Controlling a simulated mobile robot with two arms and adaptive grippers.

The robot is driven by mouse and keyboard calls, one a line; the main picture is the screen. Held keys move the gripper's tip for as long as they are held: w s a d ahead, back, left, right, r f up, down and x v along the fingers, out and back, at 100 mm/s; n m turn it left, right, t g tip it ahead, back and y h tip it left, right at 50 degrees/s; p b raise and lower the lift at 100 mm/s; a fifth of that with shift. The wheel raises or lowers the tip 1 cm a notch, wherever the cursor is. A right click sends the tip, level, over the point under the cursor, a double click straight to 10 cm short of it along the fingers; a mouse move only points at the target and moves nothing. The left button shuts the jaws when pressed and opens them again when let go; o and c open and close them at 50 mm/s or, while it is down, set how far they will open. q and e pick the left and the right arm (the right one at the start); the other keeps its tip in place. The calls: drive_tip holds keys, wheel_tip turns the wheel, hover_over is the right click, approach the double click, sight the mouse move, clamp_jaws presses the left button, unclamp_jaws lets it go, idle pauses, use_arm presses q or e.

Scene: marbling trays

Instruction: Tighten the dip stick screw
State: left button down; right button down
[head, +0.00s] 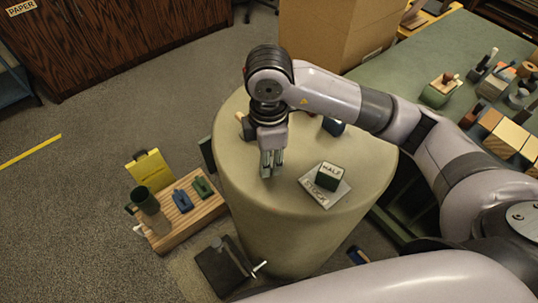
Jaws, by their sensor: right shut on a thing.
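My right gripper (270,168) points down over the round olive-tan table top (238,112), left of its middle. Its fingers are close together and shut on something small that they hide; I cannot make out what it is. I cannot pick out the dip stick or its screw for certain. A dark block with a pale rod (261,266) stands low beside the round table, apart from the gripper. My left gripper is not in view.
A dark block labelled HALF (330,176) sits on a grey card (312,190), right of the gripper. A wooden board (185,222) with small items is at left. Cardboard boxes (320,35) stand behind.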

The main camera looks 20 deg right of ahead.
drive_tip(key=shift+w+r, duration=0.1)
drive_tip(key=shift+r, duration=0.05)
drive_tip(key=c, duration=1.3)
unclamp_jaws()
